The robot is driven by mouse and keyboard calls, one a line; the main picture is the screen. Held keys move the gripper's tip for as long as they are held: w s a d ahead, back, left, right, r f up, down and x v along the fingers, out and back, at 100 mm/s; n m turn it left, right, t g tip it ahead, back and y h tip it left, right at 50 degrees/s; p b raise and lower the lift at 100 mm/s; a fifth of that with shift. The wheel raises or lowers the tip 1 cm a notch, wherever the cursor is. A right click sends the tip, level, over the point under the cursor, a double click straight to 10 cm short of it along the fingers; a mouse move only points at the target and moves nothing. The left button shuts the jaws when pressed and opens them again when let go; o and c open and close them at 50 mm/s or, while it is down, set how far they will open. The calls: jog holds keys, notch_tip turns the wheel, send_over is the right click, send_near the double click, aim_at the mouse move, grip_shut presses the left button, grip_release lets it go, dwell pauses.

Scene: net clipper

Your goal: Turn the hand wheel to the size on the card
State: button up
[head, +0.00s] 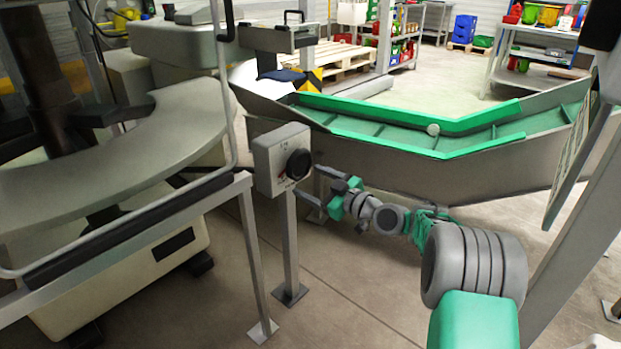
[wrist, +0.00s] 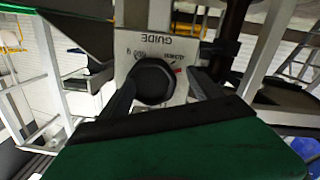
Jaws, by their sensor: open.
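The hand wheel (head: 299,164) is a round black knob on the front of a grey box on a post. In the wrist view the hand wheel (wrist: 153,83) sits between my two dark fingers, and the box face (wrist: 135,45) reads "GUIDE" upside down. Small scale marks and a red mark show beside the wheel, too small to read. My gripper (head: 309,184) is open, in front of and just right of the box, its fingers pointing at the wheel. I cannot tell whether the fingers touch it. No readable size card shows; a pale board (head: 572,150) at the right is seen nearly edge-on.
A grey metal trough (head: 400,165) with green lining (head: 375,142) runs behind my arm. A metal frame (head: 150,225) and a curved grey table (head: 120,150) stand left of the box. Pallets and shelves with bins are at the back. The floor (head: 330,285) in front of the post is clear.

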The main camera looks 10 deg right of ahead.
jog(key=o, duration=0.5)
jog(key=d, duration=0.1)
jog(key=s+d, duration=0.2)
jog(key=shift+d+r, duration=0.2)
jog(key=shift+d, duration=0.2)
jog(key=shift+s+d, duration=0.2)
jog(key=shift+s, duration=0.2)
jog(key=p+v, duration=0.2)
jog(key=v, duration=0.5)
jog(key=shift+s+d, duration=0.15)
jog(key=shift+s, duration=0.25)
